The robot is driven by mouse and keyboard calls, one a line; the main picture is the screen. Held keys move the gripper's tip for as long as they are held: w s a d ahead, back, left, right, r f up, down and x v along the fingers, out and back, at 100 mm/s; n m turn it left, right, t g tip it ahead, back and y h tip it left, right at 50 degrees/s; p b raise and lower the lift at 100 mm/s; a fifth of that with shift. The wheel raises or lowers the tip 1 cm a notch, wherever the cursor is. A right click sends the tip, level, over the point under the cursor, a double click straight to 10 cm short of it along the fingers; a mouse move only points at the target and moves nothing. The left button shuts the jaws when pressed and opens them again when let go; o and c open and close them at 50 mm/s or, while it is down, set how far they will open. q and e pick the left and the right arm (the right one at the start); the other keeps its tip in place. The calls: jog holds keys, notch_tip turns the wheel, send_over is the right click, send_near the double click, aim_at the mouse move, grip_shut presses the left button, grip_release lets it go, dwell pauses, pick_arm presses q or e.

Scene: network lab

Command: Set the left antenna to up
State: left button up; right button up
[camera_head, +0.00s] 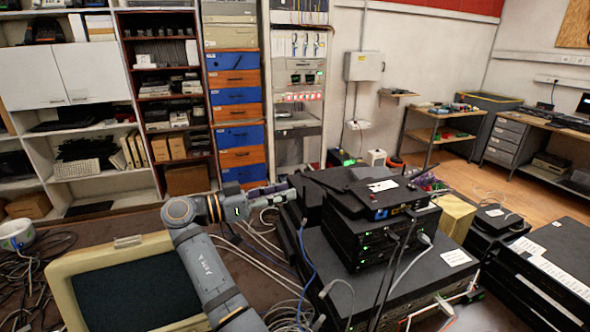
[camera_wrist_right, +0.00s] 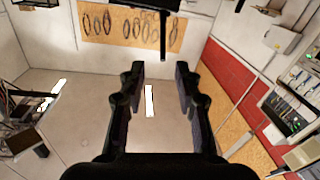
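The black router (camera_head: 385,196) lies on top of a stack of black network boxes. A thin dark rod that looks like its left antenna (camera_head: 322,182) lies low, pointing left from the router. Another dark rod (camera_head: 410,157) stands tilted up at the router's back. My right gripper (camera_head: 282,190) is just left of the router, close to the low rod; contact cannot be told. In the right wrist view its fingers (camera_wrist_right: 160,78) are apart with nothing held between them. A black body with a thin rod (camera_wrist_right: 163,36) shows beyond the fingertips there. My left gripper is not in view.
The stacked boxes (camera_head: 350,240) have loose cables (camera_head: 305,250) in front. A cream monitor (camera_head: 130,285) stands at lower left. A yellowish box (camera_head: 456,216) and more black devices (camera_head: 550,262) lie to the right. There is open space above the router.

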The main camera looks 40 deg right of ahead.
aim_at(318, 181)
jog(key=d+p, duration=0.1)
jog(key=d, duration=0.2)
jog(key=s+d+p, duration=0.1)
jog(key=d, duration=0.2)
jog(key=d+p, duration=0.1)
jog(key=d, duration=0.2)
jog(key=shift+s+d+r+p, duration=0.15)
jog(key=shift+s+d+p, duration=0.1)
jog(key=shift+d+p, duration=0.15)
jog(key=shift+d, duration=0.25)
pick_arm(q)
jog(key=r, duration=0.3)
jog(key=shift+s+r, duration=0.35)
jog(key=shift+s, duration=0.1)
pick_arm(e)
grip_shut()
